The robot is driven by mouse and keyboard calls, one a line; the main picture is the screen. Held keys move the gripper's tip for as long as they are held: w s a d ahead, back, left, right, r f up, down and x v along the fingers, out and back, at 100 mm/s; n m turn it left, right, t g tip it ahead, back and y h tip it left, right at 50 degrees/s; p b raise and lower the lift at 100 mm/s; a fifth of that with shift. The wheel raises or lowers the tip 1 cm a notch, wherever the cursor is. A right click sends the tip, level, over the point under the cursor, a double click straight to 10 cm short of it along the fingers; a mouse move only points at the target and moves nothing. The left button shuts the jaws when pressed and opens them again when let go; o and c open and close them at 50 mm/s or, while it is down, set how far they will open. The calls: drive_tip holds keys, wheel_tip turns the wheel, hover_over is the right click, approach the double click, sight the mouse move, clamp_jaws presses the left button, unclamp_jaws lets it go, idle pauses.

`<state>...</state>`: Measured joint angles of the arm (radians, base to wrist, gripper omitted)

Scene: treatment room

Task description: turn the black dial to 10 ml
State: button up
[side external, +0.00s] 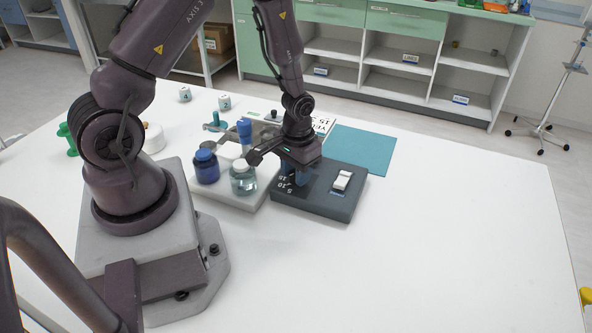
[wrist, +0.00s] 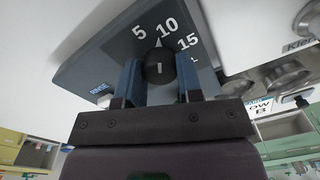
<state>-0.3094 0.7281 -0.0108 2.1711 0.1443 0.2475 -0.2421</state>
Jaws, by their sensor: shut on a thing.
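The black dial (wrist: 158,66) shows in the wrist view on the dark grey box (wrist: 88,65). The numbers 5, 10 and 15 are printed around it. A small white pointer tip beyond the dial lies between 5 and 10, and a white line marks the dial's face. My gripper (wrist: 160,76) has its two blue fingers on either side of the dial, shut on it. In the side view the box (side external: 315,205) stands on the white table, with my gripper (side external: 297,172) pointing down over its left part. There the dial is hidden behind the fingers.
A white rocker switch (side external: 343,180) is on the box's right part. Left of the box, a white tray (side external: 232,199) holds a blue bottle (side external: 206,167) and a clear jar (side external: 243,178). A teal mat (side external: 360,149) lies behind. The table's right and front are clear.

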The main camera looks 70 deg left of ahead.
drive_tip(key=shift+m, duration=1.2)
drive_tip(key=o, duration=0.9)
drive_tip(key=shift+r, duration=0.1)
drive_tip(key=r, duration=1.2)
drive_tip(key=shift+d+r, duration=0.2)
drive_tip(key=shift+r, duration=0.2)
